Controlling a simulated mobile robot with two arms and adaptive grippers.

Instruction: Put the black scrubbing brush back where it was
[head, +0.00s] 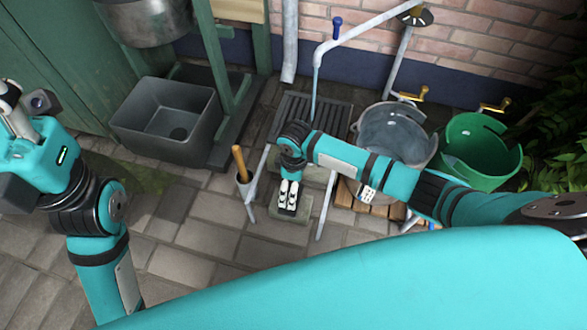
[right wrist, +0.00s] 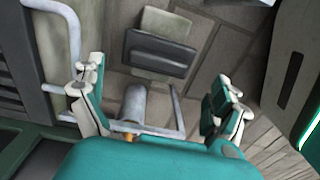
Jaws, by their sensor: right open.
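My right gripper (head: 288,197) is open and points down over the paving below the tap stand. In the right wrist view its two fingers (right wrist: 160,112) are wide apart with nothing gripped between them. A dark block (right wrist: 160,52), which looks like the black scrubbing brush, lies on a pale slab (right wrist: 168,22) beyond the fingertips. The slab also shows in the head view (head: 272,229), where my gripper hides the block.
Paving at front left is clear.

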